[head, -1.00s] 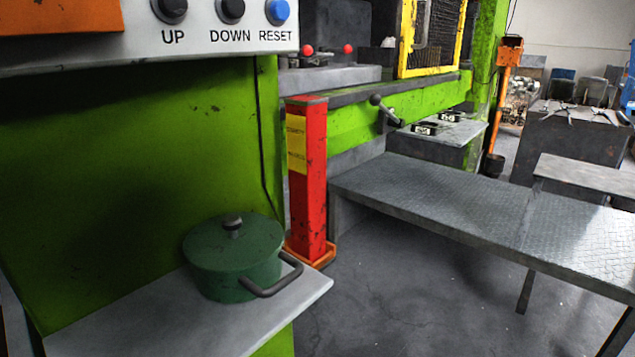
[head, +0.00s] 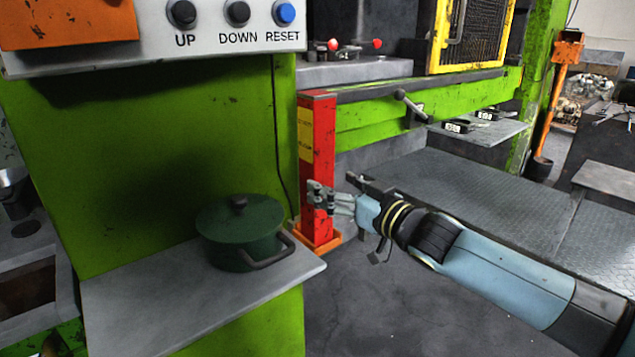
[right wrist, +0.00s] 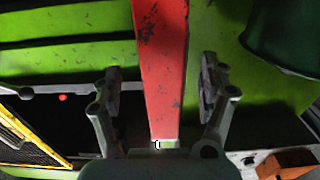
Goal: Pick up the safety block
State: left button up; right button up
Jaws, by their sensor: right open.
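The safety block (head: 318,140) is a tall red post with a yellow label. It stands upright in an orange base on the floor, beside the green press. My right gripper (head: 322,197) is at the lower half of the block in the head view. In the right wrist view the red block (right wrist: 162,60) runs between the two spread fingers of the gripper (right wrist: 159,95), with a gap on each side. The gripper is open and does not hold it. My left gripper is not in view.
A green pot (head: 240,230) sits on a grey shelf (head: 150,310) left of the block. A control panel (head: 235,40) with buttons hangs above. A grey metal bench (head: 480,195) stands to the right, behind my right arm. A lever (head: 412,106) sticks out from the press.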

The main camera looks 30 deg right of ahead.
aim_at(326, 174)
jog(key=shift+w, duration=0.2)
jog(key=shift+w+r, duration=0.1)
jog(key=shift+w, duration=0.05)
jog(key=w+p, duration=0.1)
jog(key=w+r+p, duration=0.1)
jog(key=p, duration=0.1)
jog(key=shift+a+r, duration=0.15)
jog(key=shift+a, duration=0.05)
jog(key=shift+w+a, duration=0.15)
jog(key=shift+w, duration=1.05)
jog(key=shift+w+f, duration=0.3)
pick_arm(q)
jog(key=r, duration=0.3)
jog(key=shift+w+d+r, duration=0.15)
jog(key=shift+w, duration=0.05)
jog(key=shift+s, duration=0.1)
pick_arm(e)
jog(key=shift+c, duration=0.3)
